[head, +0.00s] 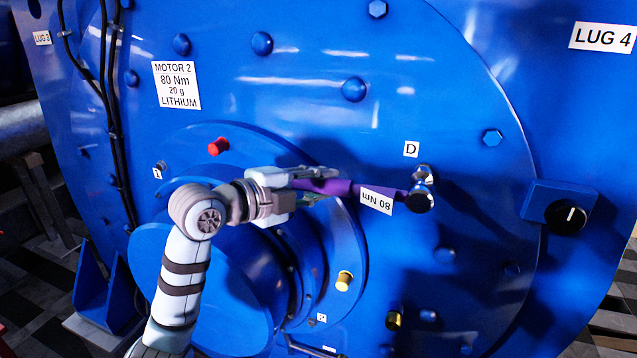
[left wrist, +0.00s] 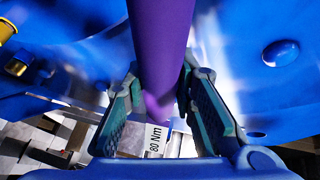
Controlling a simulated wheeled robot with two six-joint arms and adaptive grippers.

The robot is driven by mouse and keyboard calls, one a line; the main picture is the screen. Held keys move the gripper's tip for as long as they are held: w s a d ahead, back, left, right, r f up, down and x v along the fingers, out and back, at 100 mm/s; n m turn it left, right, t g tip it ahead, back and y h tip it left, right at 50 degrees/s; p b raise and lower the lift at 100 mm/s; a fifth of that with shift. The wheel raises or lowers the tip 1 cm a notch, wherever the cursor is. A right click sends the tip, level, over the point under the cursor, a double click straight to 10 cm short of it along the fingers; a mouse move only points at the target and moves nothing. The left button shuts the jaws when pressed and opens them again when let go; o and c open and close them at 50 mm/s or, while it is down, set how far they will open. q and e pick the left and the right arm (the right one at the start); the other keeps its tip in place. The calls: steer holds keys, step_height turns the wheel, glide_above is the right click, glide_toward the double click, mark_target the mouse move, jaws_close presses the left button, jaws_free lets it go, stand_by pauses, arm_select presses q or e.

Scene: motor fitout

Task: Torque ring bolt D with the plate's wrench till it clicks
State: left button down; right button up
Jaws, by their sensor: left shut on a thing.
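My left gripper (head: 318,183) is shut on the wrench's handle at the end away from the head. In the left wrist view the purple handle (left wrist: 158,45) runs between the two fingers (left wrist: 160,110). My right gripper is in neither view.
The motor plate (head: 177,85) reads MOTOR 2, 80 Nm, 20 g, LITHIUM. A red cap (head: 218,146) and a yellow cap (head: 344,281) stick out around the hub. A black knob (head: 566,217) sits on a box at the right. Black cables (head: 110,110) run down the left.

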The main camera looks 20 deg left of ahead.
arm_select(q)
steer(key=shift+r, duration=0.1)
stand_by(0.4)
steer(key=shift+p, duration=0.3)
steer(key=shift+w, duration=1.05)
steer(key=shift+r+m+y+p, duration=0.5)
steer(key=shift+r+p, duration=0.7)
steer(key=shift+p, duration=1.15)
steer(key=shift+r, duration=0.1)
steer(key=shift+d+r+m+g+p, duration=0.15)
steer(key=shift+r+m+p, duration=0.3)
steer(key=shift+p, duration=0.65)
steer(key=shift+d+r+m+g+p, duration=0.15)
steer(key=shift+r+p, duration=0.5)
steer(key=shift+p, duration=0.4)
